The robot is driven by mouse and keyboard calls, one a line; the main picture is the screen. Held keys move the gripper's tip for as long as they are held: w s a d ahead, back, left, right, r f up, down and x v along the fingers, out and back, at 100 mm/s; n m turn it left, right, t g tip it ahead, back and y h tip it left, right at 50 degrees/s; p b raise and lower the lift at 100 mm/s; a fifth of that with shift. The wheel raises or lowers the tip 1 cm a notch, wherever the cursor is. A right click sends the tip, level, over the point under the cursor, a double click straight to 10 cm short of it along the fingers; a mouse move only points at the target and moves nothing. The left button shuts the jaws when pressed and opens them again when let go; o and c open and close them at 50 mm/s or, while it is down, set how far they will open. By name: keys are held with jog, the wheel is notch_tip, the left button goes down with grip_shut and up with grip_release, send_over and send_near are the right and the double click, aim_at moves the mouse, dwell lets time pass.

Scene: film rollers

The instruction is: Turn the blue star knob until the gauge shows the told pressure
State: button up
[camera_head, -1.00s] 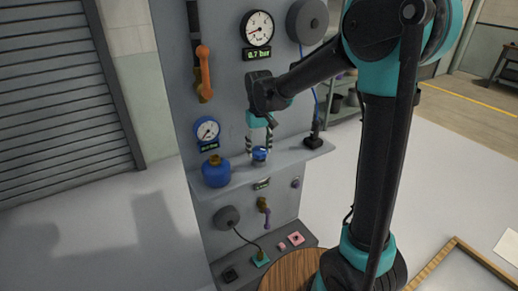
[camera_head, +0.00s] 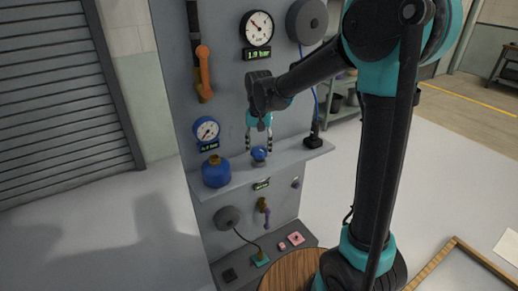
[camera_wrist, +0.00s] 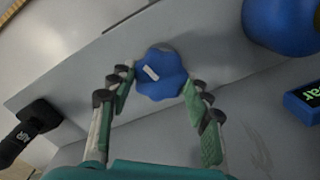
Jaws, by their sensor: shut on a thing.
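The blue star knob (camera_wrist: 161,73) sits between my gripper's fingers in the wrist view, with a small white mark on its face. It also shows on the panel's shelf in the head view (camera_head: 259,154). My gripper (camera_wrist: 160,84) is closed on it, a finger at each side, pointing down from above in the head view (camera_head: 260,148). The round white gauge (camera_head: 257,28) is high on the panel. Its needle points up and left, and the green display (camera_head: 257,54) below seems to read 1.9 bar, though the digits are small.
A blue-rimmed gauge (camera_head: 206,130) and a blue canister (camera_head: 216,171) are left of the knob. A black handle (camera_head: 315,140) stands at the shelf's right. An orange lever (camera_head: 204,71) hangs at upper left. A purple-handled valve (camera_head: 266,214) is below the shelf.

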aim_at(259, 149)
jog(key=o, duration=1.2)
jog(key=shift+c, duration=0.2)
jog(key=shift+r, duration=0.1)
notch_tip(259, 149, up, 12)
